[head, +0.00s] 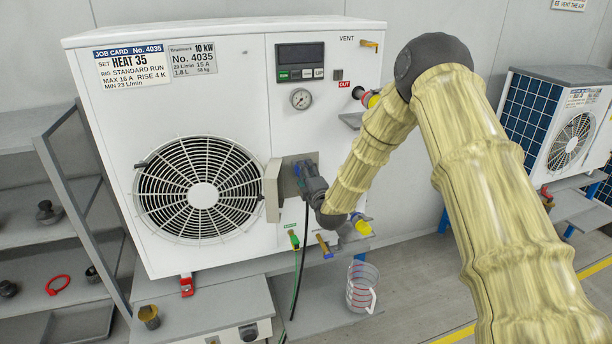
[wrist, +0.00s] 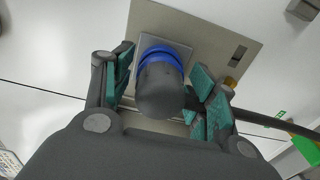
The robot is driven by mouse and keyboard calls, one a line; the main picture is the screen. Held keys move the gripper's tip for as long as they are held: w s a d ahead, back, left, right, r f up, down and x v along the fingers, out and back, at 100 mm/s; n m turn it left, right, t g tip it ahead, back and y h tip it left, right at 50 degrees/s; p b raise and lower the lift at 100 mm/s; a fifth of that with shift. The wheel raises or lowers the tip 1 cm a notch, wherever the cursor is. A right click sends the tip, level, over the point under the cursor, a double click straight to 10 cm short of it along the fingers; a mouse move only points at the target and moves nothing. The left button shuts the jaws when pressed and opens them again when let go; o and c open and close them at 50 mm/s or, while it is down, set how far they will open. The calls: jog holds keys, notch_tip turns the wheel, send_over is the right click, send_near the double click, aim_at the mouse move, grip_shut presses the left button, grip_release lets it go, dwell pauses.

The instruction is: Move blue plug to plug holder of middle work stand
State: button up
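The blue plug (wrist: 160,90) is a dark grey cylinder with a bright blue ring, seated in a square plate on a beige panel (wrist: 222,30). A dark cable leads from it to the right in the wrist view. My gripper (wrist: 163,66) straddles the plug, with teal pads on both sides and small apparent gaps. In the head view my gripper (head: 312,184) is at the panel on the front of the white pump unit (head: 240,95), and the plug is mostly hidden. A small brass-coloured cup (head: 149,317) stands on the stand's grey top; I cannot tell whether it is the plug holder.
Red (head: 367,97) and yellow (head: 361,226) fittings project from the unit's right side. Hoses hang below the panel. A clear jug (head: 361,287) stands on the lower shelf. Grey shelves (head: 45,255) with loose parts are at left; another unit (head: 555,125) is at right.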

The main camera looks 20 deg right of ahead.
jog(key=c, duration=1.1)
jog(key=shift+o, duration=0.2)
jog(key=shift+s, duration=0.1)
jog(key=shift+s+d, duration=0.1)
jog(key=shift+s, duration=2.75)
jog(key=s+a+f, duration=0.3)
jog(key=s+f, duration=0.1)
jog(key=s, duration=0.4)
jog(key=s+a+f, duration=0.3)
jog(key=s+f, duration=0.1)
jog(key=s, duration=0.4)
jog(key=s+a+f+b, duration=0.1)
jog(key=s+a+f, duration=0.2)
jog(key=s, duration=0.4)
jog(key=shift+s+a+f+h, duration=0.3)
jog(key=shift+s+f, duration=0.1)
jog(key=shift+f, duration=0.45)
